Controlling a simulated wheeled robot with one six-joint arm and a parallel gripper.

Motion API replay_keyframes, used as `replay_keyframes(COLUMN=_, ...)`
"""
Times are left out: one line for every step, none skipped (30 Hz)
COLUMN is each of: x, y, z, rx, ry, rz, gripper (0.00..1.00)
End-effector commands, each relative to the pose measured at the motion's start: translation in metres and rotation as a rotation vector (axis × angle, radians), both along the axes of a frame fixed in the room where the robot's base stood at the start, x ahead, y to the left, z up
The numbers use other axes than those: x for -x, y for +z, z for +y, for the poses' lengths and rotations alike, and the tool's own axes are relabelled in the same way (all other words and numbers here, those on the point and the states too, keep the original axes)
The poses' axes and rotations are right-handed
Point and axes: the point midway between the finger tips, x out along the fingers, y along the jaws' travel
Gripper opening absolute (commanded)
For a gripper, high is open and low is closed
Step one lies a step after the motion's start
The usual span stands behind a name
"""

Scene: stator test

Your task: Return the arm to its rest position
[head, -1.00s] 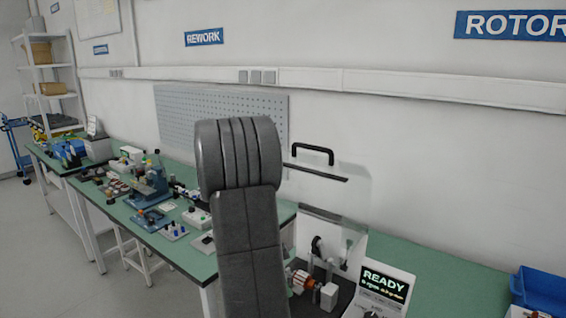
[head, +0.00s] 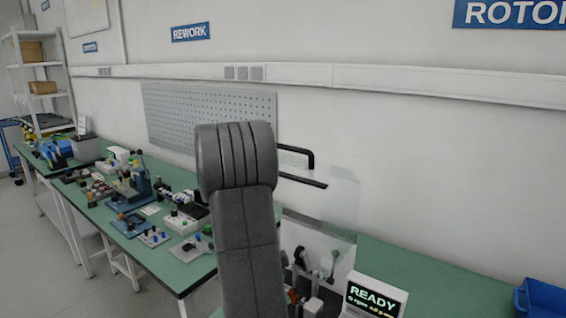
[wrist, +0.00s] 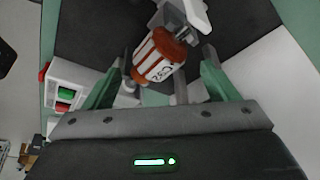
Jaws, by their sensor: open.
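My arm's grey upper links stand upright in the middle of the head view and hide part of the bench behind. My gripper (wrist: 162,64) shows in the wrist view, with its two greenish fingers spread apart. A rotor (wrist: 158,55) with red-brown ends and white stripes lies beyond the fingers, in line with the gap between them. It appears seated in a fixture, and the jaws are not closed on it. I cannot tell the distance between them. The gripper is not visible in the head view.
A test station with a READY display (head: 375,298) and a raised clear cover (head: 318,195) stands right of my arm. A green bench (head: 165,265) with several tools and parts runs left. A blue bin (head: 543,298) sits at right. Bench between display and bin is clear.

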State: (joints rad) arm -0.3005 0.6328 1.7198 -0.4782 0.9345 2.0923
Motion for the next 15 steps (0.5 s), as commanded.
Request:
replay_keyframes(x=0.0002, y=-0.0096, z=-0.0002, rx=0.0, ry=0.0, rz=0.001, gripper=0.8)
replay_keyframes(x=-0.0002, y=-0.0078, z=0.0001, rx=0.0, ry=0.0, rz=-0.002, gripper=0.8)
replay_keyframes(x=-0.0001, y=-0.0076, z=0.0003, rx=0.0, ry=0.0, rz=-0.002, gripper=0.8)
replay_keyframes(x=0.0, y=-0.0075, z=0.0003, rx=0.0, ry=0.0, rz=-0.002, gripper=0.8)
replay_keyframes(x=0.0001, y=-0.0073, z=0.0004, rx=0.0, ry=-0.001, rz=-0.001, gripper=0.8)
replay_keyframes(x=0.0002, y=-0.0071, z=0.0003, rx=0.0, ry=-0.001, rz=-0.001, gripper=0.8)
replay_keyframes(x=0.0002, y=-0.0067, z=0.0004, rx=0.0, ry=-0.001, rz=-0.001, gripper=0.8)
replay_keyframes(x=0.0003, y=-0.0065, z=0.0003, rx=0.0, ry=-0.001, rz=-0.001, gripper=0.8)
replay_keyframes(x=0.0003, y=-0.0062, z=0.0004, rx=0.0, ry=-0.001, rz=-0.001, gripper=0.8)
replay_keyframes(x=0.0003, y=-0.006, z=0.0004, rx=0.0, ry=-0.001, rz=-0.001, gripper=0.8)
replay_keyframes(x=0.0003, y=-0.0058, z=0.0004, rx=0.0, ry=-0.001, rz=-0.001, gripper=0.8)
replay_keyframes(x=0.0003, y=-0.0056, z=0.0004, rx=0.0, ry=-0.001, rz=0.0, gripper=0.8)
replay_keyframes(x=0.0003, y=-0.0055, z=0.0004, rx=0.0, ry=-0.001, rz=0.0, gripper=0.8)
replay_keyframes(x=0.0003, y=-0.0054, z=0.0004, rx=0.0, ry=-0.001, rz=0.0, gripper=0.8)
replay_keyframes(x=0.0003, y=-0.0053, z=0.0004, rx=0.0, ry=-0.001, rz=0.0, gripper=0.8)
